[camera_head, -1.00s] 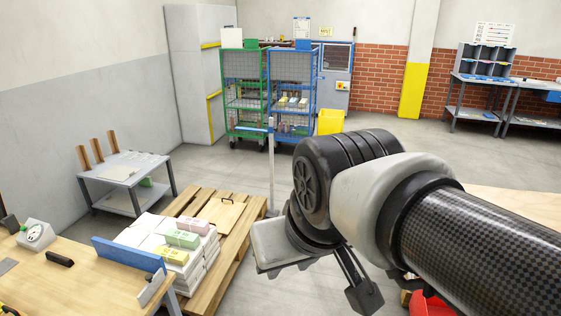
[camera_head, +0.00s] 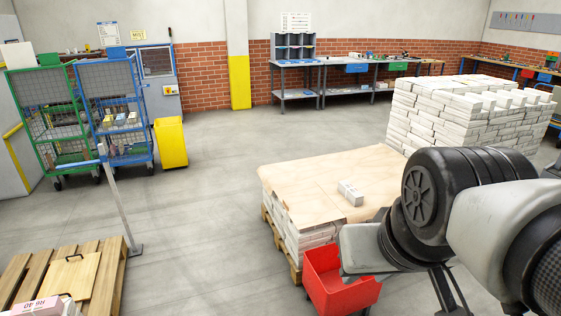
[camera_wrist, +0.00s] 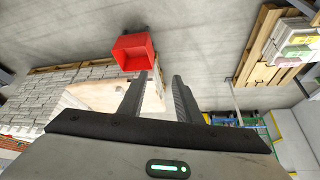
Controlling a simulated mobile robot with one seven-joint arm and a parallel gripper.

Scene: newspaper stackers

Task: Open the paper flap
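A tan paper sheet (camera_head: 310,178) covers the top of a stack of papers on a wooden pallet, right of centre in the head view. It looks flat, and I cannot make out a separate flap. A small white bundle (camera_head: 350,192) lies on it. The sheet partly shows in the wrist view (camera_wrist: 95,96), left of my fingers. My gripper (camera_wrist: 160,76) is open and empty, its two dark fingers apart.
A red bin (camera_head: 335,288) stands in front of the covered stack, also in the wrist view (camera_wrist: 135,50). A tall stack of white bundles (camera_head: 440,120) stands behind. A yellow bin (camera_head: 171,143) and wire carts (camera_head: 112,110) are at left.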

